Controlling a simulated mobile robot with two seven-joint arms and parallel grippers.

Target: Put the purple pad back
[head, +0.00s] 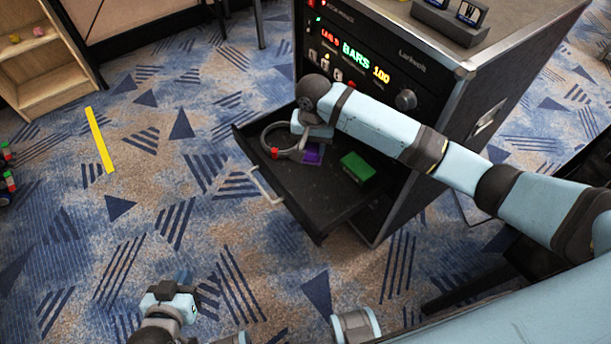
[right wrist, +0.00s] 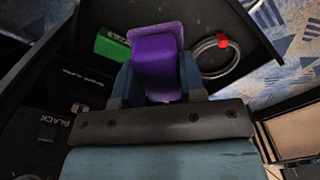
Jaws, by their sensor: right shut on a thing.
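The purple pad (head: 313,155) shows below my right gripper (head: 314,140) in the head view, mostly hidden by the hand and wrist. In the right wrist view the purple pad (right wrist: 158,75) sits between the two blue fingers of my right gripper (right wrist: 156,88), which is shut on it. The gripper is over the open black drawer (head: 318,205). I cannot tell whether the pad touches the drawer floor. My left gripper (head: 182,279) is low in the head view, over the carpet, away from the drawer; its jaw opening is unclear.
A green pad (head: 357,168) lies in the drawer right of the purple one. A grey cable ring (head: 268,137) with a red clip lies to its left. The drawer has a pale handle (head: 263,187). A lit panel (head: 352,52) is above. A yellow strip (head: 99,140) lies on open carpet.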

